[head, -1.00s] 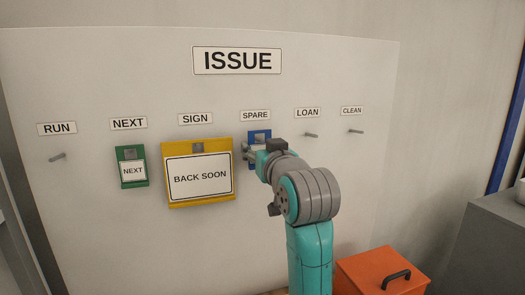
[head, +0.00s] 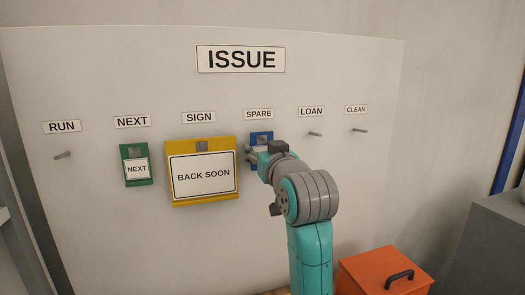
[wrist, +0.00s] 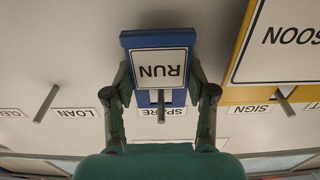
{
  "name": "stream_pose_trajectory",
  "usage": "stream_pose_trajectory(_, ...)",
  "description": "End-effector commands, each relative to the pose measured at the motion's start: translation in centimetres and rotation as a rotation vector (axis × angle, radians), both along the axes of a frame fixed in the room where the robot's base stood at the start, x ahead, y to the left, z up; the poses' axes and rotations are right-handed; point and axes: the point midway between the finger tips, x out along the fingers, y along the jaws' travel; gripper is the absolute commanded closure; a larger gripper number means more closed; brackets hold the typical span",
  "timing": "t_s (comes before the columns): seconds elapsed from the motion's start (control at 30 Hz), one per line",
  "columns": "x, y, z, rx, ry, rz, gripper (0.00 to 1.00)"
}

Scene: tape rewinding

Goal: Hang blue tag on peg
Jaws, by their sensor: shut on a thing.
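The blue tag (head: 262,137), lettered RUN, is at the SPARE peg and partly hidden by my arm in the head view. In the wrist view, where it appears upside down, the tag (wrist: 130,41) lies between my two fingers. My gripper (wrist: 160,75) is shut on its side edges; in the head view the gripper (head: 251,154) is at the tag's lower left. The SPARE peg (wrist: 161,105) shows at the tag's opening and appears to pass through it. The RUN peg (head: 62,155) at the far left is bare.
A yellow BACK SOON sign (head: 203,141) hangs close left of my gripper, and a green NEXT tag (head: 136,153) farther left. The LOAN peg (head: 315,134) and CLEAN peg (head: 359,130) are bare. An orange box (head: 370,268) stands low at right.

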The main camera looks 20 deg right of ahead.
Motion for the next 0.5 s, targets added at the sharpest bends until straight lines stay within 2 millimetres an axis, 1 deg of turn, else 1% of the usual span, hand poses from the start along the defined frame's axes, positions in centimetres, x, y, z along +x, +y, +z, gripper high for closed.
stream_pose_trajectory(0.03,-0.01,0.00,0.01,0.000,0.000,0.000,0.63)
stream_pose_trajectory(0.07,-0.01,0.00,0.01,0.000,0.000,0.000,0.39)
stream_pose_trajectory(0.1,-0.01,0.00,0.02,0.000,0.000,0.000,0.29)
stream_pose_trajectory(0.17,-0.01,0.00,0.02,0.000,0.000,0.000,0.15)
stream_pose_trajectory(0.5,-0.12,0.00,0.02,0.000,0.000,0.000,0.15)
